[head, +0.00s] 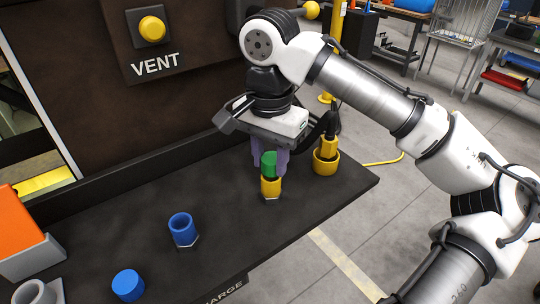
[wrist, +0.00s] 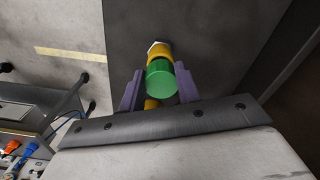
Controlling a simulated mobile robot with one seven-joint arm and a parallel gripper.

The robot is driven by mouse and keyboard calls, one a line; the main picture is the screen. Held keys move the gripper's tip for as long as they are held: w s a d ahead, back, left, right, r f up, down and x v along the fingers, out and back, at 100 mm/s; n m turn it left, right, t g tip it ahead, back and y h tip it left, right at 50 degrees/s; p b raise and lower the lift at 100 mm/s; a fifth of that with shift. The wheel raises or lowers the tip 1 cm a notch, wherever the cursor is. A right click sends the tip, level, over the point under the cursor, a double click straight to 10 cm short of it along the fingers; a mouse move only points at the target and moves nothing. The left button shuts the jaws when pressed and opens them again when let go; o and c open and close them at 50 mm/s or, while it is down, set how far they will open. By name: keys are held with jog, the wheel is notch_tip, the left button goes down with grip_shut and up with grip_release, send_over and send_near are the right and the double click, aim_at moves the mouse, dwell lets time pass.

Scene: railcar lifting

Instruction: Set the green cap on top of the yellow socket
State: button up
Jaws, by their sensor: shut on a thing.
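The green cap (head: 269,163) is upright between the purple fingers of my gripper (head: 268,160), which is shut on it. The yellow socket (head: 271,188) stands on the dark bench directly beneath the cap. In the head view the cap's lower edge meets the socket's top, with no clear gap; I cannot tell if it is fully seated. In the wrist view the cap (wrist: 160,78) sits between the fingertips (wrist: 160,88), one on each side. The yellow socket (wrist: 160,50) shows behind it, partly hidden by the cap.
A blue socket (head: 183,230) and a blue cap (head: 128,285) are on the bench to the left, near a grey socket (head: 36,293) and an orange-and-grey box (head: 24,238). A yellow cup holding a yellow fitting (head: 326,164) stands right of my gripper. A dark VENT panel rises behind.

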aim_at(270, 160)
jog(key=shift+f, duration=0.15)
jog(key=shift+f, duration=0.1)
jog(key=shift+f, duration=0.4)
jog(key=o, duration=0.9)
jog(key=shift+o, duration=0.2)
notch_tip(270, 160, up, 13)
jog(key=b, duration=0.1)
